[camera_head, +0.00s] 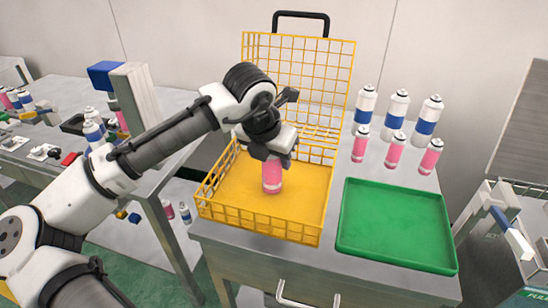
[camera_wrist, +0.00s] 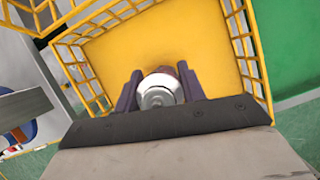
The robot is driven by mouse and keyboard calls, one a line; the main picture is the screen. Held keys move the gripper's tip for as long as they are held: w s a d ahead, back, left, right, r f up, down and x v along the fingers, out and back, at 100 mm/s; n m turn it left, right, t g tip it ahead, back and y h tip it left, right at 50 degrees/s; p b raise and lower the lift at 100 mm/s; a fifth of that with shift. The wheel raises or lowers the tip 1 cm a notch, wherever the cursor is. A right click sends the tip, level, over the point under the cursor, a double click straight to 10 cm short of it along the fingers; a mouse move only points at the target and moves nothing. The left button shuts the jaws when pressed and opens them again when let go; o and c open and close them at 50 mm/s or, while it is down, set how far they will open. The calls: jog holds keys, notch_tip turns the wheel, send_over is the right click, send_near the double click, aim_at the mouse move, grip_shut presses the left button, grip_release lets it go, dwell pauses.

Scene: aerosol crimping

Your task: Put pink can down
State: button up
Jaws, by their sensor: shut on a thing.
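The pink can (camera_head: 272,178) is upright inside the yellow wire basket (camera_head: 262,226), over its yellow floor. I cannot tell whether its base touches the floor. My gripper (camera_head: 273,156) is shut on its upper part from above, hiding the top in the head view. In the wrist view, the can's silver top (camera_wrist: 160,92) shows between the two fingers of my gripper (camera_wrist: 162,88). The basket floor (camera_wrist: 165,45) around the can looks bare.
A green tray (camera_head: 395,225) lies empty right of the basket. Several pink cans and taller blue-and-white cans (camera_head: 396,108) stand behind it. The basket's raised mesh lid (camera_head: 300,85) stands at the back. A side table (camera_head: 60,150) with cans and parts is at left.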

jog(key=shift+f, duration=0.3)
jog(key=shift+f, duration=0.15)
jog(key=o, duration=1.1)
jog(key=shift+c, duration=0.2)
jog(key=v, duration=1.2)
jog(key=shift+b, duration=0.35)
